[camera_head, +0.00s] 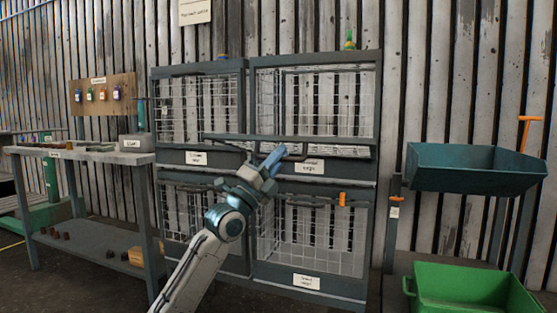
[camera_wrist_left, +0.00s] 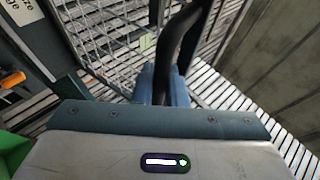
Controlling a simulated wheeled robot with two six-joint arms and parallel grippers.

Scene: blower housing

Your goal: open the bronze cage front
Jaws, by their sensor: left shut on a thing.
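My left gripper (camera_head: 271,160) is in front of the rack's middle, near the lower edge of the upper right cage (camera_head: 315,100). In the left wrist view its blue fingers (camera_wrist_left: 163,84) are shut on a dark curved bar (camera_wrist_left: 188,30) that looks like a handle. Wire mesh shows beyond it. A label partly cut off at that view's top left (camera_wrist_left: 20,12) ends in "ze" and "ge". In the head view the small labels are too blurred to read surely, so I cannot tell which front is bronze. My right gripper is not in view.
An orange latch (camera_head: 342,199) sits on the lower right cage. A workbench (camera_head: 95,153) stands left of the rack. A blue-grey bin (camera_head: 475,170) and a green bin (camera_head: 470,290) stand to the right. Floor shows between the rack and the green bin.

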